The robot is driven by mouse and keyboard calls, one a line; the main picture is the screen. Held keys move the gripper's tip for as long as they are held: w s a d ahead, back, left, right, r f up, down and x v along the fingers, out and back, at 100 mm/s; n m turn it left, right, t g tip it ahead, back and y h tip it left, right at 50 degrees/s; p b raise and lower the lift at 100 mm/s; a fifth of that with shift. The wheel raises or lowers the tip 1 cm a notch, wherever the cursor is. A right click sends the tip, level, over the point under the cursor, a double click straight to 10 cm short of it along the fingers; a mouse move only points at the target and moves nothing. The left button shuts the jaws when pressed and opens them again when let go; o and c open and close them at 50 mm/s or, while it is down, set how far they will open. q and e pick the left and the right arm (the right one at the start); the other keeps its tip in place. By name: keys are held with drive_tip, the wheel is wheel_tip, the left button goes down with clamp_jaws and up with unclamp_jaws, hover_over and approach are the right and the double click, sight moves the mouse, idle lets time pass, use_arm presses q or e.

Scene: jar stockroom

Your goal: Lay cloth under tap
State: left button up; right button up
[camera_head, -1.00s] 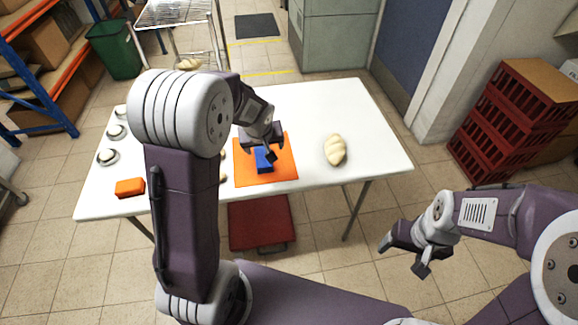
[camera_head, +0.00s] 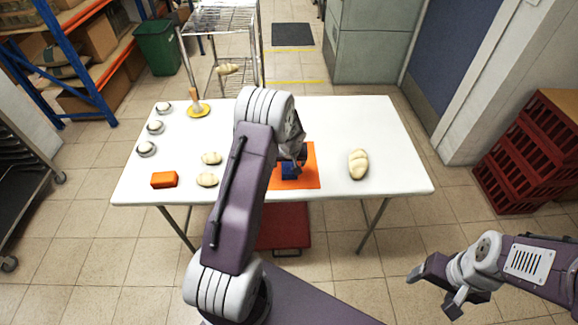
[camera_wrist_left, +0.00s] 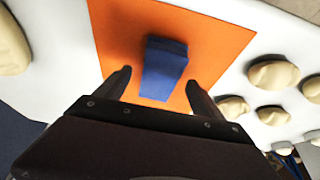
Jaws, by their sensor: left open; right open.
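A blue block-like item, possibly a folded cloth (camera_head: 289,174), lies on an orange mat (camera_head: 309,168) on the white table. It also shows in the left wrist view (camera_wrist_left: 164,66), flat-topped, on the orange mat (camera_wrist_left: 216,43). My left gripper (camera_head: 293,161) is over the mat, right by the blue item. In the left wrist view its fingers (camera_wrist_left: 158,85) are open, one to either side of the blue item's near end, and not closed on it. My right gripper (camera_head: 433,291) is open and empty, right of the table's front edge. I see no clear tap.
Red crates (camera_head: 520,160) stand right. The table's back right is clear.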

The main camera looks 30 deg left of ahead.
use_arm(q)
drive_tip(key=shift+x, duration=1.2)
drive_tip(key=shift+r, duration=0.1)
drive_tip(key=c, duration=1.4)
